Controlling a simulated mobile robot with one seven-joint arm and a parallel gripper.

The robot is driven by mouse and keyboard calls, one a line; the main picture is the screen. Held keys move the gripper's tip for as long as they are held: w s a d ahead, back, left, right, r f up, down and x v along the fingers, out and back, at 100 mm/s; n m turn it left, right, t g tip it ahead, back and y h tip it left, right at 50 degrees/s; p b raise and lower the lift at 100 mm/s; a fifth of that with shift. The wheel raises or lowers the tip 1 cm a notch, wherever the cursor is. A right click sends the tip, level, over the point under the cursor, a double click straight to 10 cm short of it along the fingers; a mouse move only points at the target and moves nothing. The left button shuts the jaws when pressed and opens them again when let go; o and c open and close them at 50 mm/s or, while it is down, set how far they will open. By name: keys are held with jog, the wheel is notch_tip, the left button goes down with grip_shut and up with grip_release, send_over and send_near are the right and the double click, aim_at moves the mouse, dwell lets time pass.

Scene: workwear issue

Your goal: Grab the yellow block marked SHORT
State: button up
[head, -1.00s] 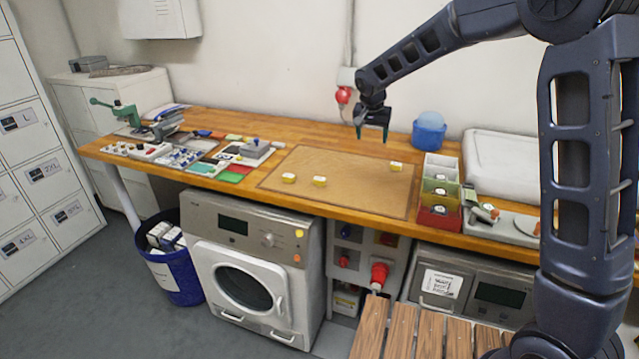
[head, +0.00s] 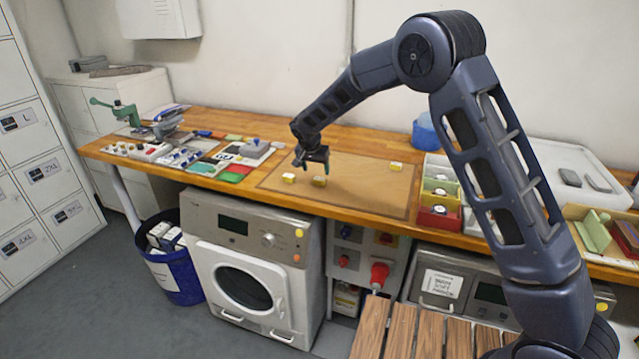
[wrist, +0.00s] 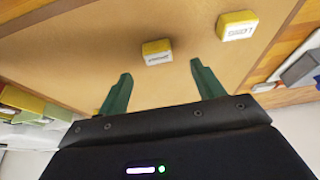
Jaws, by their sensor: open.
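Three small yellow blocks with white labelled tops lie on the tan board: a left one (head: 289,178), a middle one (head: 320,182) and one farther right (head: 396,166). My gripper (head: 312,166) is open and empty, above and just behind the left and middle blocks. In the wrist view, the middle block (wrist: 157,52) lies ahead of the gap between the fingertips (wrist: 161,73), not between the fingers. The left block (wrist: 237,26) lies beyond the right finger. I cannot read the labels surely, so I cannot tell which block says SHORT.
The tan board (head: 350,197) is bare around the blocks. A grey device (head: 254,148) and coloured cards stand to the left. Red, yellow and white bins (head: 438,216) stand at the right, with a blue tub (head: 425,132) behind them.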

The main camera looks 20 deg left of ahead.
aim_at(319, 179)
jog(key=shift+x, duration=3.35)
jog(key=shift+d, duration=0.15)
jog(key=c, duration=1.1)
